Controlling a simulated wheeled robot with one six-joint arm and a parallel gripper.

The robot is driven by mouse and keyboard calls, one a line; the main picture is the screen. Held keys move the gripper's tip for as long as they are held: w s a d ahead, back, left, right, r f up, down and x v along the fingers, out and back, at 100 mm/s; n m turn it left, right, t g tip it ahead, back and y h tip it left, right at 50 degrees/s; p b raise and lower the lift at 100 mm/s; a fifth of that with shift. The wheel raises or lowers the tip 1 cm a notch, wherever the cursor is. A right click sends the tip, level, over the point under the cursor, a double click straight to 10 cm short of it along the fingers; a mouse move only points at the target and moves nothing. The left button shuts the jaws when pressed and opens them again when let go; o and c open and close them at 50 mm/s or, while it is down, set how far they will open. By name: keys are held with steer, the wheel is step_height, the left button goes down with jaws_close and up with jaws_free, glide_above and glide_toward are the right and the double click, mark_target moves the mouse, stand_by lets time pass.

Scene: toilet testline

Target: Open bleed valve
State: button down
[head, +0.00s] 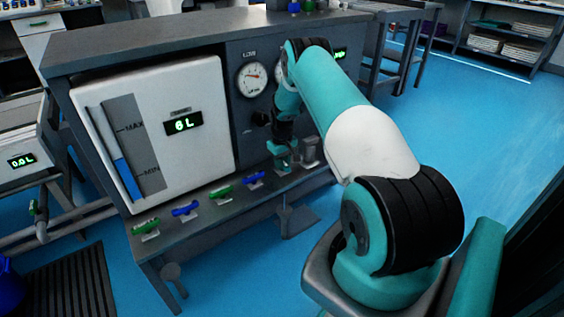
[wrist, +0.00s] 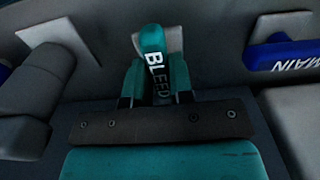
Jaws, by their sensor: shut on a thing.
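The bleed valve handle (wrist: 152,62) is a teal-green lever with white BLEED lettering, seen in the wrist view. It stands between the two fingers of my gripper (wrist: 155,85), which are shut on it from both sides. The lettering runs along the lever, pointing toward the gripper palm. In the head view my gripper (head: 284,157) is low at the right end of the row of valves along the front ledge of the panel. There the bleed handle is hidden behind my gripper.
A blue handle marked MAIN (wrist: 298,57) is at the right in the wrist view. A grey fitting (head: 309,151) is close beside my gripper. Green (head: 221,191) and blue (head: 185,209) handles line the ledge.

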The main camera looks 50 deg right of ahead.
steer(key=c, duration=1)
jaws_free()
step_height(320, 180, up, 17)
steer(key=p, duration=0.4)
steer(key=shift+r, duration=0.2)
